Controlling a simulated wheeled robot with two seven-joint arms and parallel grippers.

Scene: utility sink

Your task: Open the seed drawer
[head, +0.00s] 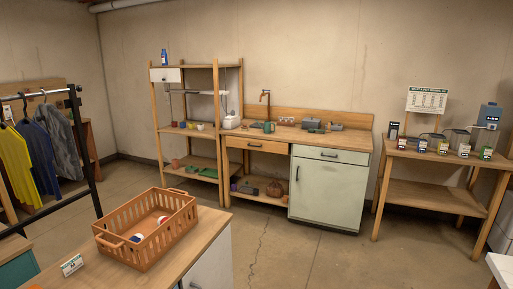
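Several drawers show, all far from me across the room, and I cannot tell from any label which is the seed drawer. A wooden drawer (257,145) with a dark handle sits under the left part of the sink counter and looks shut. A pale green drawer (315,152) with a dark handle sits to its right, above a pale green cabinet door (325,190); it looks shut too. A small white drawer front (165,75) is high on the wooden shelf at the left. Neither of my grippers is in view.
A bench with an orange crate (147,229) stands in front at lower left. A clothes rack (72,135) is at far left. A wooden table (445,157) with seed packets and a sign is at right. The concrete floor (290,255) between is clear.

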